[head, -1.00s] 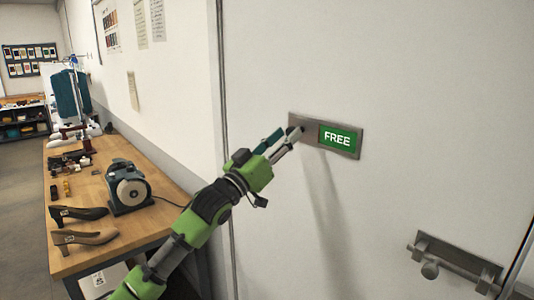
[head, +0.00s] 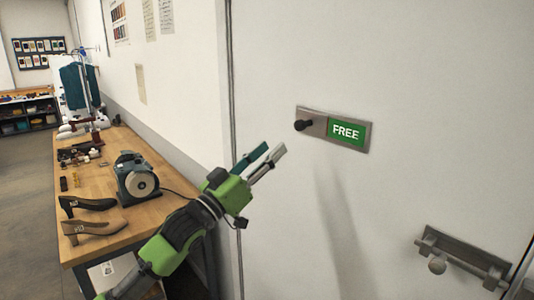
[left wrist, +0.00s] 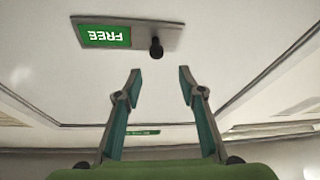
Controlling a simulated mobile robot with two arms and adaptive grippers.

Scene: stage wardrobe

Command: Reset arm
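My left gripper (head: 268,158) is in front of the white door, below and left of the sign plate (head: 313,123). The plate has a dark knob (head: 303,125) on its left and a green panel reading FREE (head: 346,132). In the left wrist view the two fingers (left wrist: 160,82) stand apart with nothing between them. The knob (left wrist: 156,48) shows there beyond the fingertips, clear of them. My right gripper is not in view.
A wooden workbench (head: 172,203) stands at left with a grinder (head: 137,179) and two shoes (head: 88,203). The door face between is clear.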

